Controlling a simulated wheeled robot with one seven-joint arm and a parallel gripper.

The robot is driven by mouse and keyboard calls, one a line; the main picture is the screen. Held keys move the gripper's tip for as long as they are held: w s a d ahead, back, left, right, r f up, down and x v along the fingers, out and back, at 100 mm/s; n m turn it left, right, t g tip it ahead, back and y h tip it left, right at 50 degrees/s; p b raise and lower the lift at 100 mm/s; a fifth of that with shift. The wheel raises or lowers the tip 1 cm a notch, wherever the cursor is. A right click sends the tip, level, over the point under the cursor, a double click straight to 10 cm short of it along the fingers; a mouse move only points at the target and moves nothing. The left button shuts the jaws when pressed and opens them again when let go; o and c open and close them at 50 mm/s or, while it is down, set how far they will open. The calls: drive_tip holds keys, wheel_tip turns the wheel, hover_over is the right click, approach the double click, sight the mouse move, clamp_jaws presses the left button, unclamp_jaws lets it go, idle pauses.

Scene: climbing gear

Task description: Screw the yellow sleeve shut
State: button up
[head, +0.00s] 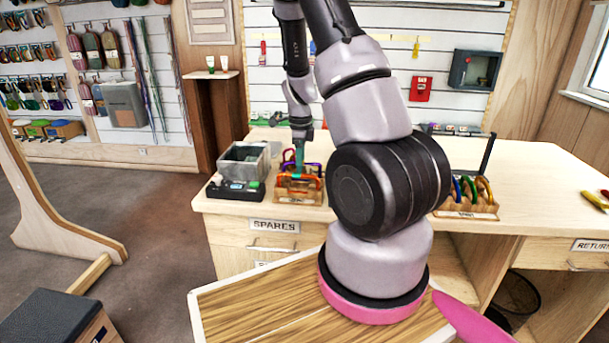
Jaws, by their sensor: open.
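My gripper (301,146) is small and far off in the head view, pointing down over a wooden rack (298,195) on the counter. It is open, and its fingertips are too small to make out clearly. Orange (300,181) and purple carabiners stand in this rack, close under the gripper. A teal piece shows right at the fingertips; I cannot tell whether they touch it. No yellow sleeve can be made out at this size. A second rack (467,212) to the right holds several carabiners, a yellowish one among them.
A grey open bin (244,160) and a black device (233,189) stand just left of the first rack. My arm hides the counter's middle. The counter (545,215) is bare between the right rack and the yellow-and-red tool (595,200).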

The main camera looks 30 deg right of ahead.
drive_tip(key=shift+w+d, duration=0.3)
drive_tip(key=shift+w, duration=0.15)
drive_tip(key=shift+r, duration=0.15)
drive_tip(key=shift+r, duration=0.4)
drive_tip(key=shift+s+a+r, duration=0.1)
drive_tip(key=shift+s+a, duration=0.35)
drive_tip(key=shift+s, duration=0.15)
drive_tip(key=shift+r, duration=4.95)
